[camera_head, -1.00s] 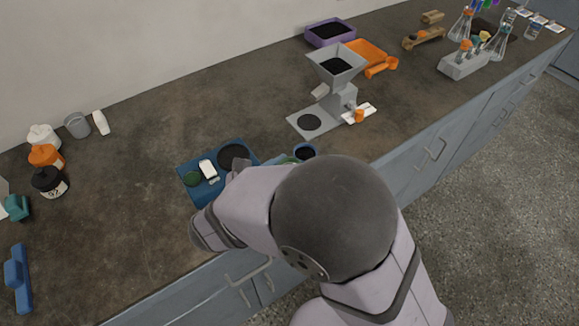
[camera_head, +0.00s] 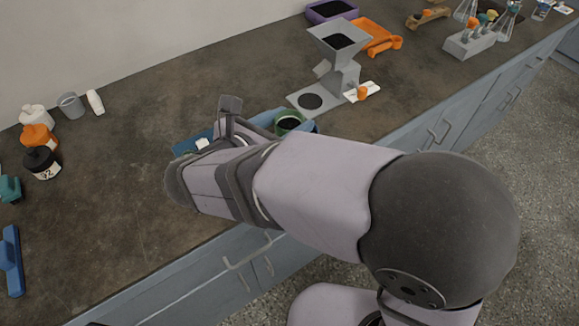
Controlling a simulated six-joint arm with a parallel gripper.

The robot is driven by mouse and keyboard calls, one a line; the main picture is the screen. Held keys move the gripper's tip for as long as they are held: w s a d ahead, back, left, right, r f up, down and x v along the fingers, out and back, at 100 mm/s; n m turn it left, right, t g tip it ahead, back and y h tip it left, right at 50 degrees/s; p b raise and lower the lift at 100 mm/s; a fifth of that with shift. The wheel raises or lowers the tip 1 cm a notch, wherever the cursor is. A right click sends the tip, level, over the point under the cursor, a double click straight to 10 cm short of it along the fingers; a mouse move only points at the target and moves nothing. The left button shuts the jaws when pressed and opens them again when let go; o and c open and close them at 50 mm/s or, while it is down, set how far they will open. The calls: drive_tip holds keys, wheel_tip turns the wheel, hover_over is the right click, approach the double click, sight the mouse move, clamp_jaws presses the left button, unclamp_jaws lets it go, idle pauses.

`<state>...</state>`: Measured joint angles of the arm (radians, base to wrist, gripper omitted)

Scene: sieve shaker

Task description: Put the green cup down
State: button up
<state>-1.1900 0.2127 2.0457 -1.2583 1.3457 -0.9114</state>
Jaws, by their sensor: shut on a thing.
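The green cup (camera_head: 288,121), with dark material inside, shows just past my forearm at the right end of the blue tray (camera_head: 188,145). My gripper (camera_head: 250,127) is beside the cup on its left and is shut on it. My arm hides the fingertips and the lower part of the cup. I cannot tell whether the cup's base touches anything. A blue cup (camera_head: 314,128) shows partly, close behind the green cup's right side.
A grey hopper machine (camera_head: 338,65) stands behind the cup, with a dark round spot on its base plate. An orange scoop and tray (camera_head: 375,38) are behind it. Bottles (camera_head: 38,140) stand at the far left.

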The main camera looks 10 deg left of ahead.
drive_tip(key=shift+f, duration=5)
drive_tip(key=shift+f+b, duration=0.15)
drive_tip(key=shift+b, duration=0.2)
drive_tip(key=o, duration=1.5)
drive_tip(key=shift+o, duration=0.2)
drive_tip(key=shift+s+a+r, duration=0.1)
drive_tip(key=shift+r, duration=0.1)
drive_tip(key=v, duration=1.1)
drive_tip(key=shift+s+r, duration=0.15)
drive_tip(key=shift+s, duration=0.25)
drive_tip(key=shift+w, duration=0.1)
